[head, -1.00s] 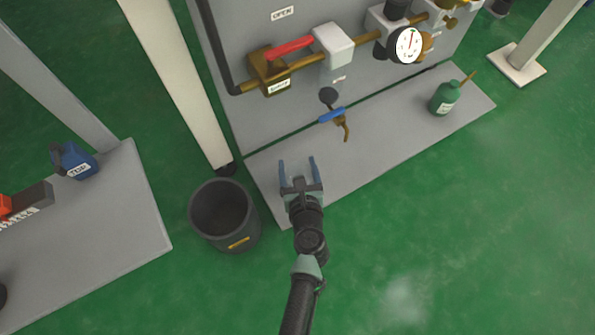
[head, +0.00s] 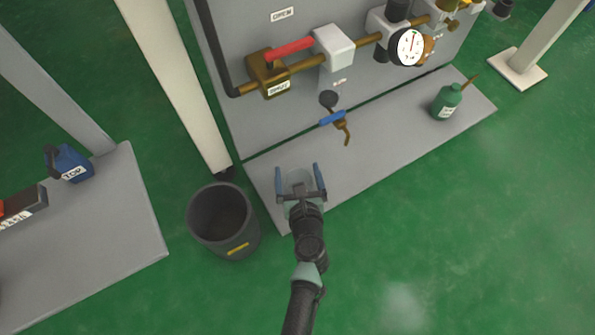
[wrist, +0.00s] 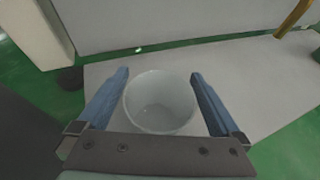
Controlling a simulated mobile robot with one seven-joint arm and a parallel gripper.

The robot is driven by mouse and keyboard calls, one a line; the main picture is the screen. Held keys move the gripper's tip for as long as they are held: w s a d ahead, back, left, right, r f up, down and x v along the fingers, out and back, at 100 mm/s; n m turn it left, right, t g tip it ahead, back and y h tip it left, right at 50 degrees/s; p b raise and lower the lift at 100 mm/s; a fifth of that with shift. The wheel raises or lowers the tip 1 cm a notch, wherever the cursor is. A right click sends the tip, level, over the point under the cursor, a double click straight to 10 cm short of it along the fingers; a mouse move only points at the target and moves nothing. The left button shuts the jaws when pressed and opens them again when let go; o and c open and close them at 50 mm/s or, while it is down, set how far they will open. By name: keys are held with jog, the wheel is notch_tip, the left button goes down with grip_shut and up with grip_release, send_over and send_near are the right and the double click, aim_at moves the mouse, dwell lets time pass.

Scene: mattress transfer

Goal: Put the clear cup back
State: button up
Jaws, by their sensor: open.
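The clear cup (wrist: 160,102) stands upright on the left end of the grey shelf (head: 375,165) below the valve panel. In the wrist view it sits between the two blue fingers of my gripper (wrist: 160,95), with a small gap visible on each side. In the head view the cup (head: 297,182) shows faintly between the fingers of my gripper (head: 300,180). My gripper is open around the cup. The cup's lower part is partly hidden by the gripper's palm in the wrist view.
A dark bin (head: 222,222) stands on the floor just left of the shelf. A brass tap with a blue handle (head: 333,117) juts out above the shelf. A green bottle (head: 446,101) stands at the shelf's right end. A grey bench (head: 110,225) is at the left.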

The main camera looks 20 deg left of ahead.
jog(key=p+v, duration=0.6)
jog(key=v, duration=0.6)
jog(key=w+a+r+n+t, duration=0.1)
jog(key=w+r+n+t, duration=0.1)
jog(key=w+r+n, duration=0.55)
jog(key=w+r+n+t, duration=0.15)
jog(key=w+r, duration=0.35)
jog(key=r, duration=0.6)
jog(key=w+d+r+n+t, duration=0.15)
jog(key=r+n, duration=0.45)
jog(key=r, duration=0.6)
jog(key=w+r+n+t, duration=0.25)
jog(key=r+n, duration=0.35)
jog(key=r, duration=0.7)
jog(key=s+d+r+n+t+h, duration=0.2)
jog(key=s+r+n, duration=0.1)
jog(key=r, duration=0.7)
jog(key=s+d+r+n+t+h, duration=0.2)
jog(key=s+r, duration=0.4)
jog(key=r, duration=0.4)
jog(key=s+d+r+n+t+h, duration=0.2)
jog(key=s+d+r+n+t, duration=0.1)
jog(key=r, duration=0.7)
jog(key=shift+s+d+n+t+h, duration=0.35)
jog(key=shift+s+n+t, duration=0.15)
jog(key=shift+s+t, duration=0.2)
jog(key=shift+f, duration=0.1)
notch_tip(320, 180, up, 61)
jog(key=p, duration=6)
jog(key=shift+p, duration=0.4)
